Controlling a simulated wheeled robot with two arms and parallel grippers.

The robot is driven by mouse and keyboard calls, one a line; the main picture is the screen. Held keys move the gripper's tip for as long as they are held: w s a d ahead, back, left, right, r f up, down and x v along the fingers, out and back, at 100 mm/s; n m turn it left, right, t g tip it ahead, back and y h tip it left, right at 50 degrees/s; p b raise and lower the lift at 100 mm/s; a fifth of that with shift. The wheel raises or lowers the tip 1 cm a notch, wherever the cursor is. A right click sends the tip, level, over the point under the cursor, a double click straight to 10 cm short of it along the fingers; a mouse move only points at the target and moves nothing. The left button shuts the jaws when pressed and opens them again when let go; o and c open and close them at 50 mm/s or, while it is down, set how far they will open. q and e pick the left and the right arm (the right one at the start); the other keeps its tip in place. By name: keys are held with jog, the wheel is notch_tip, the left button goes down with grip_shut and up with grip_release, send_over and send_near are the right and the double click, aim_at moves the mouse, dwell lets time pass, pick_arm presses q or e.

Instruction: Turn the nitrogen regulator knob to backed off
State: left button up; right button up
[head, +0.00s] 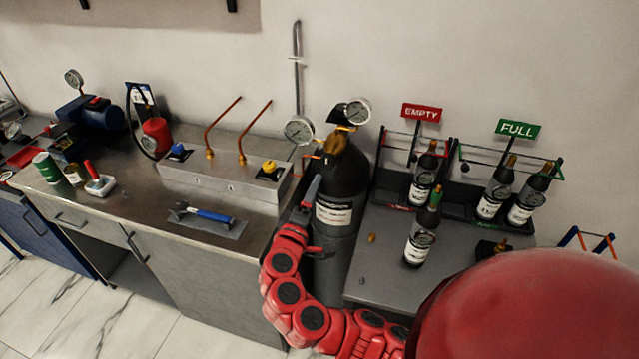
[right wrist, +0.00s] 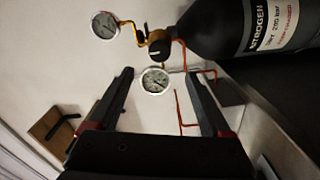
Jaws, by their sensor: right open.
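The nitrogen cylinder (head: 349,183) is dark with a white label and stands upright between the bench and the grey table. Its brass regulator (head: 336,146) carries two round gauges, one at the left (head: 299,129) and one at the right (head: 358,110). In the right wrist view the dark regulator knob (right wrist: 160,51) shows on the brass body, close above a gauge (right wrist: 155,80). My right gripper (head: 321,217) is open in front of the cylinder. In its wrist view the fingers (right wrist: 158,62) flank the knob and gauge in the picture; contact does not show. The knob's setting is unreadable.
A steel bench (head: 100,212) on the left holds a blue-handled tool (head: 203,213) and a manifold block (head: 222,185) with copper pipes. The grey table (head: 385,258) on the right holds several dark bottles beneath EMPTY (head: 421,113) and FULL (head: 518,129) signs.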

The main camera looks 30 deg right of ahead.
jog(key=b+v, duration=0.1)
jog(key=v, duration=0.4)
dwell(0.4)
